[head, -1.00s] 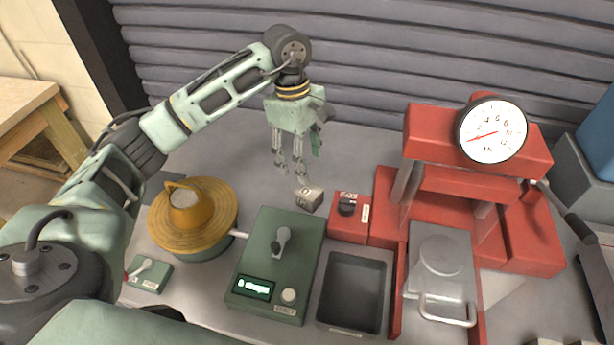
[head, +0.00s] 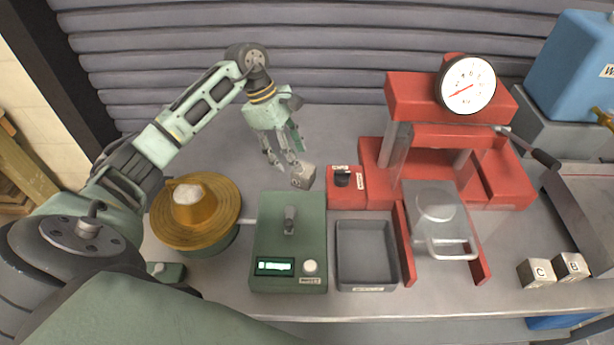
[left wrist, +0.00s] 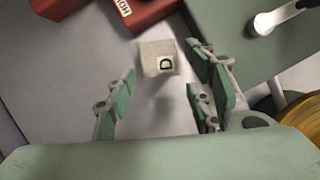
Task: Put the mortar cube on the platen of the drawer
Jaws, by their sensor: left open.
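A grey mortar cube (head: 303,177) stands on the bench behind the green box; in the left wrist view the cube (left wrist: 157,58) shows a label D. My left gripper (head: 283,170) is pointing down beside it, its fingers partly overlapping the cube in the head view. In the left wrist view my left gripper (left wrist: 165,95) is open and empty, with the cube ahead of the fingertips. The drawer (head: 428,238) sticks out from the red press between red rails. Its round platen (head: 436,205) is bare. My right gripper is out of view.
The red press (head: 450,100) with a dial stands at the right. A red switch box (head: 346,190), the green box (head: 288,255) with a display, a grey tray (head: 366,260) and a yellow-topped pot (head: 215,230) surround the cube. Cubes C (head: 536,273) and B (head: 570,267) lie at the front right.

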